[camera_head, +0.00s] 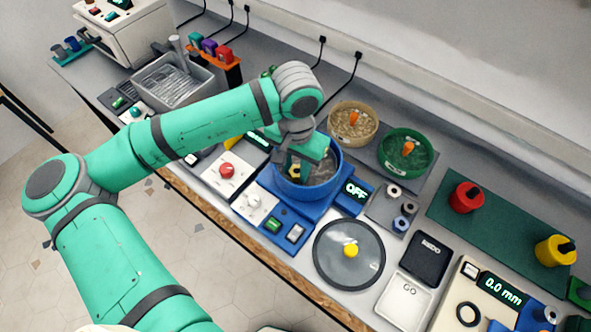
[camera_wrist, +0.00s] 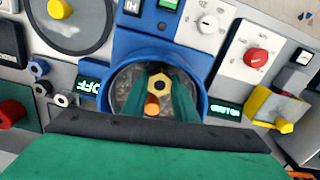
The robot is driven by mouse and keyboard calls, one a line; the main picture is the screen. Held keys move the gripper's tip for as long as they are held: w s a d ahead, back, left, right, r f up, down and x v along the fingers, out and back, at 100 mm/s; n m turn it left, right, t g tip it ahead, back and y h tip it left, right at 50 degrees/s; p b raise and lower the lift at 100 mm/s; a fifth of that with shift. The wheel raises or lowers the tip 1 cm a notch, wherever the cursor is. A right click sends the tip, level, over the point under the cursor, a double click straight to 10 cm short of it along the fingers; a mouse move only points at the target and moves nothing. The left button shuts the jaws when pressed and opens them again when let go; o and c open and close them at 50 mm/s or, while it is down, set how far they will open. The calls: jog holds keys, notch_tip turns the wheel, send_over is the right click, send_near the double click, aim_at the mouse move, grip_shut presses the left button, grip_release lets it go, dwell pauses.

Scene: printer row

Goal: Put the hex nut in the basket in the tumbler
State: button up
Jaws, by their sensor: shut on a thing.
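The tumbler (camera_head: 336,178) is a blue bowl on a blue base, open at the top, with grey contents. In the wrist view the tumbler rim (camera_wrist: 112,80) surrounds my fingers. My gripper (camera_head: 297,168) is over the bowl; in the wrist view my gripper (camera_wrist: 160,88) is shut on a yellow hex nut (camera_wrist: 160,85). The nut is between the green fingertips, over or inside the bowl; its exact height is unclear. An orange piece (camera_wrist: 152,104) shows in the bowl just beside the nut. The display (camera_head: 357,190) reads OFF. I cannot make out a basket separately.
A tan bowl (camera_head: 372,118) and a green bowl (camera_head: 424,142), each with an orange piece, stand behind. A grey lid (camera_head: 335,270) with a yellow knob lies right of the tumbler. A tray (camera_head: 375,212) of small rings and a grey bin (camera_head: 150,85) are nearby.

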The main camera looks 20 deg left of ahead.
aim_at(296, 173)
jog(key=shift+f, duration=0.65)
jog(key=shift+f, duration=0.1)
jog(key=o, duration=1.1)
notch_tip(296, 173, up, 12)
